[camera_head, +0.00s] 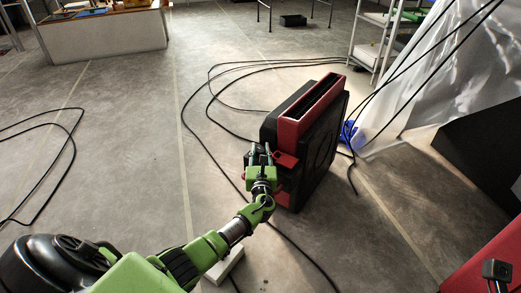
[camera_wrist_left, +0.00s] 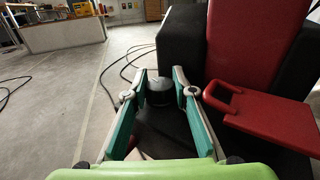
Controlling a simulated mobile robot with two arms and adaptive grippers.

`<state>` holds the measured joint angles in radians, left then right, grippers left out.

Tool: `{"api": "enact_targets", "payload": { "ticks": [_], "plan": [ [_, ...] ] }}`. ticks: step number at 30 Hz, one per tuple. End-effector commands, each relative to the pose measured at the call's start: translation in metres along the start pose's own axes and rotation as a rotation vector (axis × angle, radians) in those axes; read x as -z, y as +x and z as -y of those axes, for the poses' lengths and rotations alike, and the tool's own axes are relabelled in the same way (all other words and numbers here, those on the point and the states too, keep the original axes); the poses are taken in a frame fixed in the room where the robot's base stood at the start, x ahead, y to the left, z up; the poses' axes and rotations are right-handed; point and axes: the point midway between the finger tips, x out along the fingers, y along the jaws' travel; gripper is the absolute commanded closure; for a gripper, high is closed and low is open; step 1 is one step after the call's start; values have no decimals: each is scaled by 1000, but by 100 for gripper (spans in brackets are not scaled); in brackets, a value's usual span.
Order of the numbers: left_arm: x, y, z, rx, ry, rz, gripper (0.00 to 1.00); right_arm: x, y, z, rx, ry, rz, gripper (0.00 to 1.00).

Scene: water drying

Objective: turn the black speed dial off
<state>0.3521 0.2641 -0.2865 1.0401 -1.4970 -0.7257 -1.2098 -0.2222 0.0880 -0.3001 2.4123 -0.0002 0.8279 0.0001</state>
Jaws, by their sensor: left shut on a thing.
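A red and black machine (camera_head: 318,108) stands on the floor in the middle of the head view. The black speed dial (camera_wrist_left: 159,92) is a round knob on a dark face of the machine in the left wrist view. My left gripper (camera_head: 261,150) is at the machine's near left side. In the left wrist view its two fingers (camera_wrist_left: 160,76) stand on either side of the dial, shut on it. The dial is hidden behind the gripper in the head view.
A red bracket (camera_wrist_left: 268,115) juts out right of the fingers. Black cables (camera_head: 215,68) loop over the floor around the machine. Translucent sheeting (camera_head: 440,80) hangs at the right, near a white shelf rack (camera_head: 368,50). The floor at left is mostly clear apart from a cable.

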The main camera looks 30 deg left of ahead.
Motion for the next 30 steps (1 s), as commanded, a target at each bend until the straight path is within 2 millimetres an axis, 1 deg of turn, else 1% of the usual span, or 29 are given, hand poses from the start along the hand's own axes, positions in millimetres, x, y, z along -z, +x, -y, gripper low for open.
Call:
{"api": "enact_targets", "payload": {
  "ticks": [1, 17, 18, 19, 30],
  "plan": [
    [-4, 1, 4, -4, -4, 4, 97, 0, 0, 0, 0, 0, 0, 60],
    [-3, 0, 4, -22, -1, 3, 97, 0, 0, 0, 0, 1, 0, 60],
    [-3, 0, 4, -22, -1, 3, 65, 0, 0, 0, 0, 1, 0, 60],
    [-3, 0, 4, -22, -1, 3, 58, 0, 0, 0, 0, 1, 0, 60],
    [-1, -2, 2, -24, 0, 0, 58, -1, 0, 0, -1, -1, 3, 60]
  ]
}}
